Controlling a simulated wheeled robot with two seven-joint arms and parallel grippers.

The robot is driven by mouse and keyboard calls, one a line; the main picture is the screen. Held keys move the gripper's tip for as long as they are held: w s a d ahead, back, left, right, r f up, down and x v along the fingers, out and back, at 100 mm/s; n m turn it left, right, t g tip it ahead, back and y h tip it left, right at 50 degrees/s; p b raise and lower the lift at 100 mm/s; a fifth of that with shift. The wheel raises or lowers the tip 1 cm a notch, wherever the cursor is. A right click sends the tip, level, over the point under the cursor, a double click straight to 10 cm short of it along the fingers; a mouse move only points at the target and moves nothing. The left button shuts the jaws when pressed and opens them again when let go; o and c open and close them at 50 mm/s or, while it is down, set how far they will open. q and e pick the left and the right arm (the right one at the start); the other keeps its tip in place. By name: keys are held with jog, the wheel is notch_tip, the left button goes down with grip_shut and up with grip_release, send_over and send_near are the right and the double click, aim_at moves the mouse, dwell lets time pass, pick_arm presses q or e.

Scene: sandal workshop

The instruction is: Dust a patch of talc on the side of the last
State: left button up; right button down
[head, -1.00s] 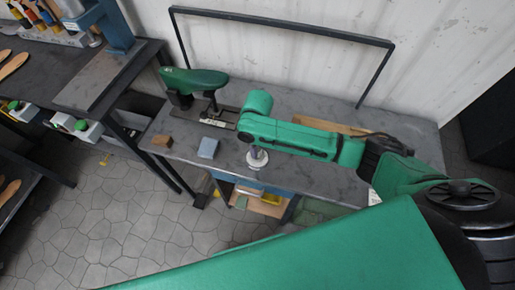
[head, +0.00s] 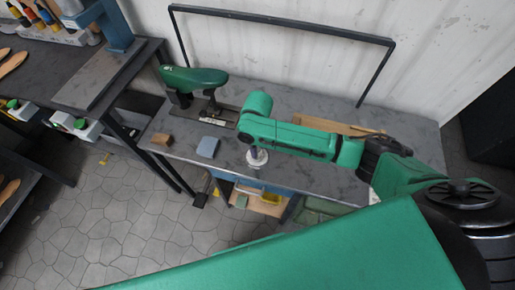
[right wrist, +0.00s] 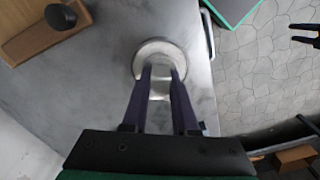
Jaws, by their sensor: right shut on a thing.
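The last (head: 193,80) is a green foot form mounted upside down on a dark stand at the back left of the workbench. My right gripper (head: 256,150) points down over the bench, to the right of and in front of the last, apart from it. In the right wrist view its fingers (right wrist: 160,75) are shut on a pale piece at the middle of a round whitish thing (right wrist: 139,62). I cannot tell whether that round thing is a dish or a pad. My left gripper (right wrist: 305,35) shows small at the right edge of the right wrist view, with fingers apart.
A wooden board (head: 335,126) lies behind my right arm. A dark frame (head: 280,26) rises at the bench's back. Another table stands left.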

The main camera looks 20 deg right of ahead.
jog(key=shift+s+f+p, duration=0.1)
jog(key=shift+s+p, duration=0.05)
jog(key=shift+p, duration=0.25)
dwell(1.4)
notch_tip(320, 180, up, 7)
jog(key=p, duration=0.8)
jog(key=shift+p, duration=0.3)
